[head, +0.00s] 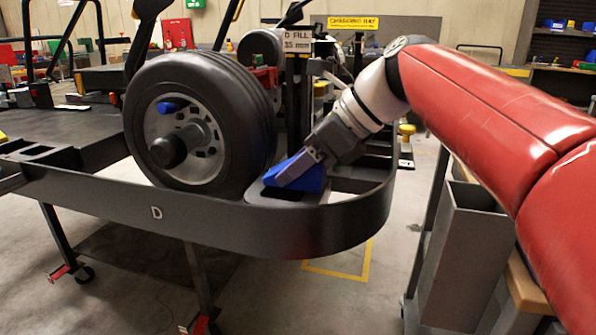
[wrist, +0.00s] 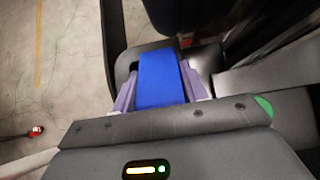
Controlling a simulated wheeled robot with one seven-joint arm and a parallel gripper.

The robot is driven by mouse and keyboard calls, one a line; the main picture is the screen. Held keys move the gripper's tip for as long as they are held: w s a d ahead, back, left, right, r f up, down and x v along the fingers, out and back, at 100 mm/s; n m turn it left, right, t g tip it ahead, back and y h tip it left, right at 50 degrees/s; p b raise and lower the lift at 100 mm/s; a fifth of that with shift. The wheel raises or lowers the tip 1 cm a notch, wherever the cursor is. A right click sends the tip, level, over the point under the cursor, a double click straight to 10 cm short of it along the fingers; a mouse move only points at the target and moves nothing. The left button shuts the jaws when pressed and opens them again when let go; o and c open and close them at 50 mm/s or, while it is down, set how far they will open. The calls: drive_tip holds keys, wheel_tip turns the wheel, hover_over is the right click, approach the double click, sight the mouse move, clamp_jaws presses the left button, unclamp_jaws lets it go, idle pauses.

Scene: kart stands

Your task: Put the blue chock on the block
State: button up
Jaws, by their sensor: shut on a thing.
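The blue chock (head: 312,180) is held between the purple fingers of my gripper (head: 300,168), which is shut on it. In the wrist view the chock (wrist: 160,80) shows as a blue slab between the two fingers (wrist: 160,90). It is over a grey block-like pad (head: 262,197) with a dark recess in its top, inside the front corner of the kart's black bumper, just right of the big tyre (head: 200,125). The chock's lower edge is at or very near this pad; I cannot tell whether it touches. The chock and fingers hide part of the pad.
The black bumper rail (head: 225,222), marked D, curves around the pad. A dark post with a fill sign (head: 298,47) stands close behind the chock. A grey bin (head: 462,250) and a wooden bench edge are at the right. Open floor lies between.

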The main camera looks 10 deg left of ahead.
drive_tip(key=shift+f, duration=0.15)
drive_tip(key=o, duration=1.1)
drive_tip(key=p+v, duration=0.2)
drive_tip(key=v, duration=1)
drive_tip(key=shift+p, duration=0.35)
